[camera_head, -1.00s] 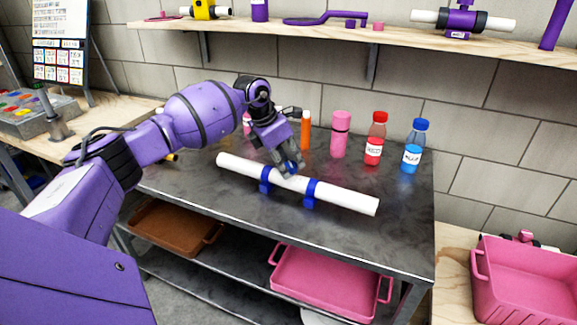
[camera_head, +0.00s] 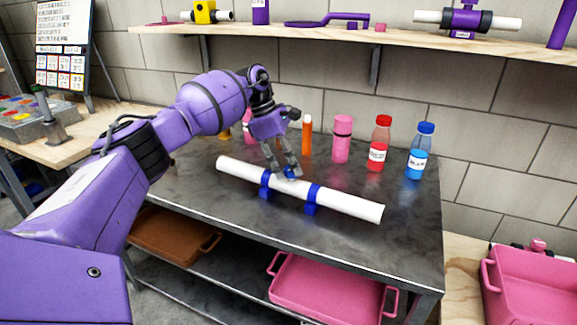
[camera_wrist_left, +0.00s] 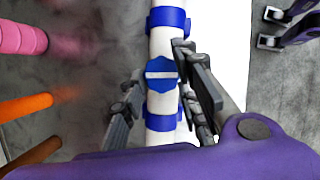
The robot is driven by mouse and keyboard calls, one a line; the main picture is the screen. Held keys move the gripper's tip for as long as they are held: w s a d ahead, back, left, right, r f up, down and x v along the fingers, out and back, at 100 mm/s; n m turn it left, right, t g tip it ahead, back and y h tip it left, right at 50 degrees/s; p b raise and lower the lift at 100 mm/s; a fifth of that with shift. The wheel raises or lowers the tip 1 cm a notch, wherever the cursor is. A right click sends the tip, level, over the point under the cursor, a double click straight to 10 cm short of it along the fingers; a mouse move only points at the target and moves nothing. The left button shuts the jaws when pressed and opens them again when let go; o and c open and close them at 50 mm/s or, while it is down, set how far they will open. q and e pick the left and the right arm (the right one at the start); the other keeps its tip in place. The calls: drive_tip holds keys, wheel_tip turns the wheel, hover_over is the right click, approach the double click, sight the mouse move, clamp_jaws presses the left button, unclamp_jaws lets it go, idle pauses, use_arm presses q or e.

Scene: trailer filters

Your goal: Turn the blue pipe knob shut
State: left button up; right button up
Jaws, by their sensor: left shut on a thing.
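A white pipe (camera_head: 345,201) lies across the dark table, held by two blue clamps (camera_head: 312,195). The blue knob (camera_head: 290,172) sits on top of the pipe between the clamps. In the left wrist view the knob (camera_wrist_left: 161,74) shows as a blue round with a pale bar across it. My left gripper (camera_head: 286,173) reaches down from above, its fingers on either side of the knob and shut on it. It also shows in the left wrist view (camera_wrist_left: 158,82). My right gripper (camera_wrist_left: 268,28) appears open and empty at the wrist view's upper right, apart from the pipe.
An orange tube (camera_head: 307,135), a pink bottle (camera_head: 342,140), a red bottle (camera_head: 379,143) and a blue bottle (camera_head: 420,150) stand behind the pipe. A shelf (camera_head: 400,47) hangs above. A pink tray (camera_head: 325,290) lies below the tabletop. The tabletop right of the pipe is clear.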

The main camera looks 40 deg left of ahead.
use_arm(q)
drive_tip(key=shift+d+f, duration=0.1)
idle(0.5)
drive_tip(key=o, duration=1.1)
drive_tip(key=v, duration=1.2)
drive_tip(key=shift+c, duration=0.7)
